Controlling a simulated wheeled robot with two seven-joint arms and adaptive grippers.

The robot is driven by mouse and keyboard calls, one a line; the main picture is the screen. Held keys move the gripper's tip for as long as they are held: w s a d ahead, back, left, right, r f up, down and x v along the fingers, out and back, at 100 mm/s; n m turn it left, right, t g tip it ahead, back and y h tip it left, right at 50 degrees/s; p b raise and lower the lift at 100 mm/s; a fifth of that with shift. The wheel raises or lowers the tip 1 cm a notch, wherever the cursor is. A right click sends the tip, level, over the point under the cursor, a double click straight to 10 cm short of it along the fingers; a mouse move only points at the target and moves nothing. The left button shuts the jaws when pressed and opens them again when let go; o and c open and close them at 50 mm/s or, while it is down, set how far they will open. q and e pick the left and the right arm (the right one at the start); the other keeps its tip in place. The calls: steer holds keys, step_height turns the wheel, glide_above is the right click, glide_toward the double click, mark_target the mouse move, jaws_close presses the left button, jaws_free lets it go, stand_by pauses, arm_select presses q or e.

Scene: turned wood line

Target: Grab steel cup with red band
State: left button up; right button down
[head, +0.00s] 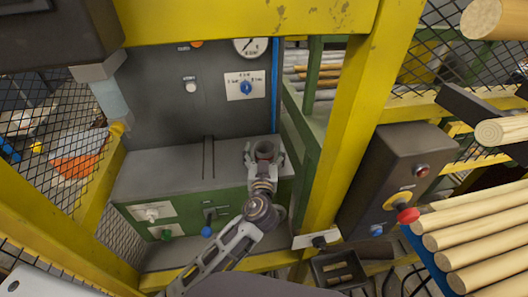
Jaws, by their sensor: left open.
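A small steel cup (265,149) with a dark opening and a hint of red stands on the grey top of a machine cabinet in the head view. My left gripper (264,154) reaches up to it from below in the picture. Its fingers are open, one on each side of the cup. I cannot tell whether they touch it. The gripper and wrist hide the cup's lower part, and the red band is hard to make out. My right gripper is out of view.
The cabinet top (170,172) is clear to the left of the cup. A grey panel (185,100) with a gauge rises behind it. A yellow post (350,125) stands to the right, then a dark control box (385,170) with a red button. Wooden rods (480,235) lie at far right.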

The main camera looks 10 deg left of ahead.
arm_select(q)
steer(key=shift+s+r, duration=0.1)
steer(key=shift+s, duration=0.1)
steer(key=shift+w, duration=0.1)
steer(key=shift+c, duration=1.3)
steer(key=c, duration=0.9)
steer(key=shift+o, duration=0.2)
steer(key=shift+r, duration=0.15)
step_height(320, 180, up, 10)
